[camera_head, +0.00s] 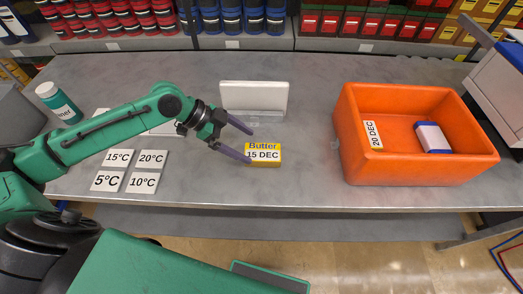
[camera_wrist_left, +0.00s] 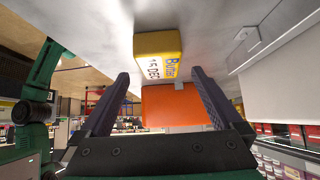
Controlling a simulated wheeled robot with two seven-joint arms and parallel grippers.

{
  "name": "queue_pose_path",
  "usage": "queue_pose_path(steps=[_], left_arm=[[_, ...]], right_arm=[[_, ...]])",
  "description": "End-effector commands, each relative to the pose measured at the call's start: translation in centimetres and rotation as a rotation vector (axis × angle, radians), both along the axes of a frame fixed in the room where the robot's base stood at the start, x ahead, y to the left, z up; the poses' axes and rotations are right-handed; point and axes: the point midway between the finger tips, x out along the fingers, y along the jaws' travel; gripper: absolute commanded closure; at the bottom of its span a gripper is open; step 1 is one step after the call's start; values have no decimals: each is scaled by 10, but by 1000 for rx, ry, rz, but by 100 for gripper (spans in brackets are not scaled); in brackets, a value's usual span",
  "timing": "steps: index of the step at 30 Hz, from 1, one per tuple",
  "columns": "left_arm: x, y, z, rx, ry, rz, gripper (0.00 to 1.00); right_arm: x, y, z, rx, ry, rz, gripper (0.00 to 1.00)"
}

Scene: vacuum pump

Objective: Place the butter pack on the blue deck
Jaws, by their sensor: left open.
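The butter pack (camera_head: 264,158) is a yellow box with a white label reading "Butter 15 DEC", on the grey table near its front middle. My left gripper (camera_head: 250,146) is open and empty at the pack's left side, its purple fingers pointing right. In the left wrist view the pack (camera_wrist_left: 153,54) shows just beyond and between the two spread fingertips (camera_wrist_left: 160,74); I cannot tell whether they touch it. I cannot make out a blue deck in either view. My right gripper is not in view.
An orange crate (camera_head: 415,170) at right holds a blue-and-white box (camera_head: 432,137) and a "20 DEC" pack (camera_head: 373,135). A white upright panel (camera_head: 254,97) stands behind the butter. Temperature cards (camera_head: 143,182) and a teal bottle (camera_head: 58,103) are at left. The table between butter and crate is clear.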

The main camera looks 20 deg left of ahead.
Motion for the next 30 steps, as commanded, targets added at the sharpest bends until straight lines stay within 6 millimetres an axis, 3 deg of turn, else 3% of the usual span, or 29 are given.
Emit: queue_pose_path(steps=[10,18,20,26,27,30], left_arm=[[10,-44,-32,-2,-1,1,0],[12,-49,-43,3,-2,1,0],[12,-49,-42,3,-2,1,19],[12,-49,-42,3,-2,1,96],[12,-49,-42,2,-4,1,100],[12,-49,-41,2,-4,1,100]], right_arm=[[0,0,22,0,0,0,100],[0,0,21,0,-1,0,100],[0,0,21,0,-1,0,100],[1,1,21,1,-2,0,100],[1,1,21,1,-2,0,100],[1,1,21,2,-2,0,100]])
